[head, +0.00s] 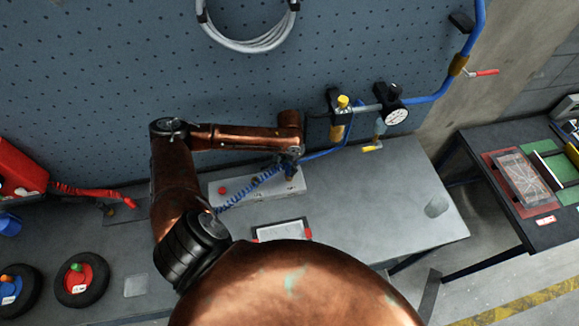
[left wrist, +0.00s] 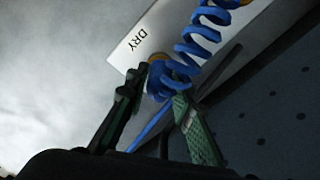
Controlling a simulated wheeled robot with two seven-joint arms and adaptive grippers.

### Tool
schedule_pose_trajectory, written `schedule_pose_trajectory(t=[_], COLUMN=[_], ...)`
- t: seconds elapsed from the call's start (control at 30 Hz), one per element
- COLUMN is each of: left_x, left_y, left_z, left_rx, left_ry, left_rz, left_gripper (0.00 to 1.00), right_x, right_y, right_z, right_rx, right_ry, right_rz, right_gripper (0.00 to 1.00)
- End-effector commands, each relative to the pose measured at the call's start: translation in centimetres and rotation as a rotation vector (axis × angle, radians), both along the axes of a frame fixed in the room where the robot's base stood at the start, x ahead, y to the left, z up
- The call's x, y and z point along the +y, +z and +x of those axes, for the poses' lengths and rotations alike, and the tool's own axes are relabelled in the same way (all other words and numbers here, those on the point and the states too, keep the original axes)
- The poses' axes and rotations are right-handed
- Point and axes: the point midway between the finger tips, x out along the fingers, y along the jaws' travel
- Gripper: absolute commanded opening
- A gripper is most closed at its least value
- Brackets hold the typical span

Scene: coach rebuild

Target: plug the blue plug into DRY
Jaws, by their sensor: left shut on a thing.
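My left gripper (head: 289,170) reaches over the pale block (head: 250,195) on the bench. In the left wrist view the block's face (left wrist: 150,30) carries the black word DRY (left wrist: 136,41), with a brass port (left wrist: 157,58) beside it. The left gripper (left wrist: 160,86) is shut on the blue plug, close to that port. The plug is mostly hidden by the fingers and the blue coiled hose (left wrist: 193,42); I cannot tell whether it touches the port. The coil also shows in the head view (head: 245,188). My right gripper is not in view.
A regulator with a gauge (head: 396,117) and a yellow-topped filter (head: 342,103) stand behind the bench, on the right. A framed white panel (head: 283,231) lies in front of the block. Wheels (head: 80,278) lie at left. The bench's right part is mostly clear.

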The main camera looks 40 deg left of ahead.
Motion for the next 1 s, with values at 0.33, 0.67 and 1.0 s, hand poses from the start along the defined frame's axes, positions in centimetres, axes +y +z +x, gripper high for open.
schedule_pose_trajectory(t=[0.33,0.67,1.0], left_x=[0.0,0.0,0.0], left_y=[0.2,0.1,4.2], left_z=[0.1,0.0,0.2], left_rx=[-0.003,-0.001,-0.006], left_ry=[0.0,0.0,-0.001], left_rz=[0.0,0.0,0.001], left_gripper=[0.36,0.42,0.42], right_x=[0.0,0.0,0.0], right_y=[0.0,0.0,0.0], right_z=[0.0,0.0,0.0], right_rx=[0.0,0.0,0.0], right_ry=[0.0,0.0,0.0], right_rz=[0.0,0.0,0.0], right_gripper=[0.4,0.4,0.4])
